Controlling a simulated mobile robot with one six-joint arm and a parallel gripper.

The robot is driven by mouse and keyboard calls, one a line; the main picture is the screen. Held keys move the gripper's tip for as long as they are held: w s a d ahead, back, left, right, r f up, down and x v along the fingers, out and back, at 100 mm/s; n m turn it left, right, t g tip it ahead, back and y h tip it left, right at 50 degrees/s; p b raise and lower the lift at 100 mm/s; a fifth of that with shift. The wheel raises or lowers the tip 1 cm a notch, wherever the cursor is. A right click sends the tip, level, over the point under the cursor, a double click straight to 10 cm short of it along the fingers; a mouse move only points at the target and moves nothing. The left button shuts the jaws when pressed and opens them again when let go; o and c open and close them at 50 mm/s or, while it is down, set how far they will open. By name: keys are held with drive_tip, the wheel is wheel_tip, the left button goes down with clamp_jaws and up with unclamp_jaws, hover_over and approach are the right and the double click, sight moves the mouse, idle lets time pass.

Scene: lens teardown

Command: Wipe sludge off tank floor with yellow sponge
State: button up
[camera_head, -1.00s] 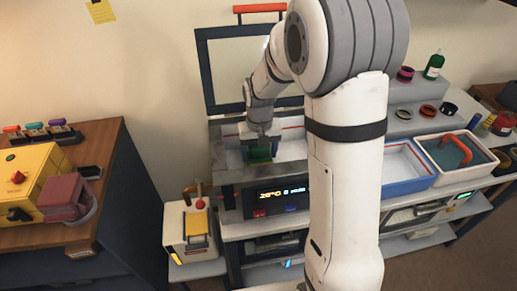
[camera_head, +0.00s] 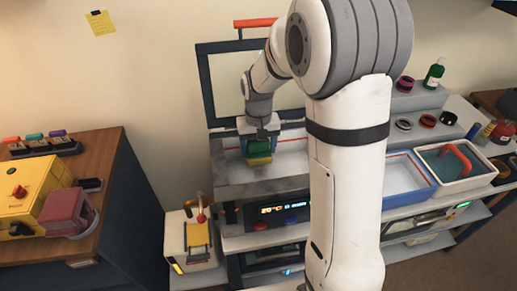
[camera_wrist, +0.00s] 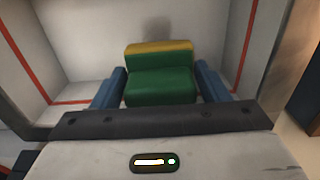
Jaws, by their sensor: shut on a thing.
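The sponge (camera_head: 258,150) is a block with a green body and a yellow layer. My gripper (camera_head: 259,140) is shut on it, and its blue fingers flank the sponge (camera_wrist: 160,86) in the wrist view. The white-walled tank (camera_head: 291,163) has a red line along its inner walls. My gripper holds the sponge over the left part of the tank. A faint dark patch (camera_wrist: 161,27) shows on the pale surface beyond the sponge in the wrist view; I cannot tell if it is sludge or shadow. Whether the sponge touches the floor is unclear.
The tank's dark-framed lid (camera_head: 222,75) stands open behind. A blue-rimmed tray (camera_head: 432,190) and a tray of teal liquid with an orange handle (camera_head: 459,157) are at right. A white box (camera_head: 192,240) stands left of the tank unit. My arm hides the middle.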

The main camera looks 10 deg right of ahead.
drive_tip(key=shift+s+r+p, duration=0.1)
drive_tip(key=shift+r+p, duration=0.85)
drive_tip(key=shift+r, duration=0.9)
